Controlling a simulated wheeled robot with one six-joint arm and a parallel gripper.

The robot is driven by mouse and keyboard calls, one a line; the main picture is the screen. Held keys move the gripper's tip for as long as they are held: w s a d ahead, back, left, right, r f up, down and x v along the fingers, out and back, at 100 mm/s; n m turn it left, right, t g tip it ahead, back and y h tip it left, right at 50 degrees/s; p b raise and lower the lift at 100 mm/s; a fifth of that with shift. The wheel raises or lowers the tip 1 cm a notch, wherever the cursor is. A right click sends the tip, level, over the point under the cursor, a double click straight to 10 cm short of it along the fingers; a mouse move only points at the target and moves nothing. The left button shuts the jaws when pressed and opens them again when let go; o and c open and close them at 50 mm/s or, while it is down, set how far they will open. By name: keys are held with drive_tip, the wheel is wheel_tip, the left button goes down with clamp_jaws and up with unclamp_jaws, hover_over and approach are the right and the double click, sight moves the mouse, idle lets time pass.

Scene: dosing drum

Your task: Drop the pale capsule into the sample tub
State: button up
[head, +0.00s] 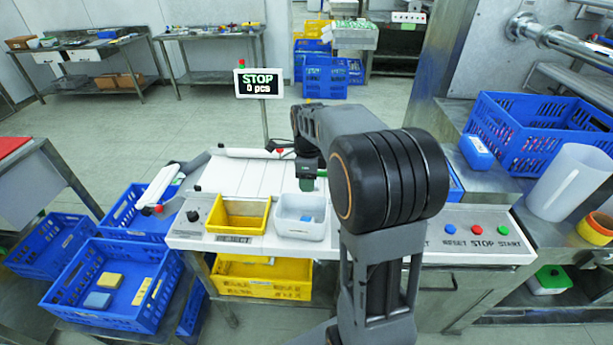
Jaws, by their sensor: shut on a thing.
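My gripper (307,182) hangs over the white counter, just behind a white tub. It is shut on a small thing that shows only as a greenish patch. I cannot tell whether this is the pale capsule, and no capsule shows clearly elsewhere. The white tub (301,231) stands at the counter's front edge with a small blue piece (306,218) inside. A yellow tub (237,228) stands beside it on the left. I cannot tell from any label which tub is the sample tub.
A sign (257,83) reads "STOP 0 pcs". Blue, red (476,230) and green buttons sit at the counter's right front. A black knob (193,216) is at its left. Blue crates (128,315) flank the counter, and my arm hides its right middle.

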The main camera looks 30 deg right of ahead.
wheel_tip(320, 180, down, 4)
drive_tip(key=b, duration=0.2)
drive_tip(key=shift+b, duration=0.3)
drive_tip(key=shift+r, duration=0.1)
drive_tip(key=o, duration=1)
drive_tip(key=shift+r, duration=0.1)
wheel_tip(320, 180, up, 14)
drive_tip(key=shift+f+p, duration=0.2)
drive_tip(key=shift+p, duration=0.15)
